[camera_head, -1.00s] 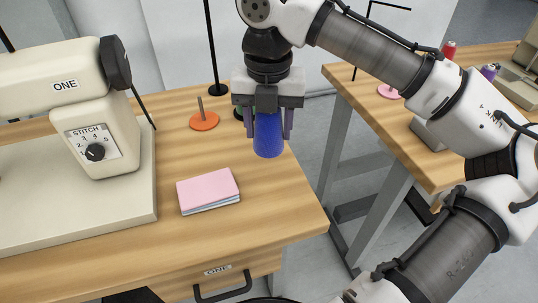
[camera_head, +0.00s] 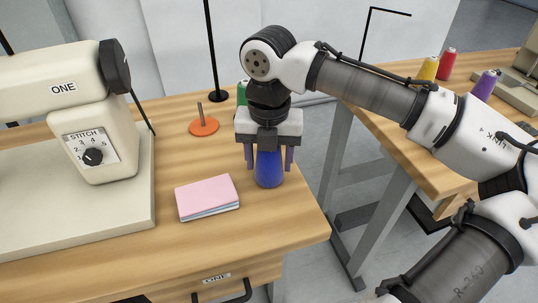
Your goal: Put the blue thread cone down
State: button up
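The blue thread cone (camera_head: 269,170) is upright between the two fingers of my gripper (camera_head: 268,158). The gripper points straight down and is shut on the upper part of the cone. The cone's base is at or very near the wooden tabletop, near the table's right edge; I cannot tell whether it touches. The cone's top is hidden by the gripper.
A pink pad (camera_head: 207,197) lies just left of the cone. An orange spool holder with a bare pin (camera_head: 204,126) and a partly hidden green cone (camera_head: 242,92) stand behind. A sewing machine (camera_head: 92,150) fills the left. A second table (camera_head: 415,150) with several cones stands across a gap.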

jog(key=shift+o, duration=1.4)
jog(key=shift+r, duration=0.1)
notch_tip(320, 180, up, 12)
jog(key=p, duration=0.2)
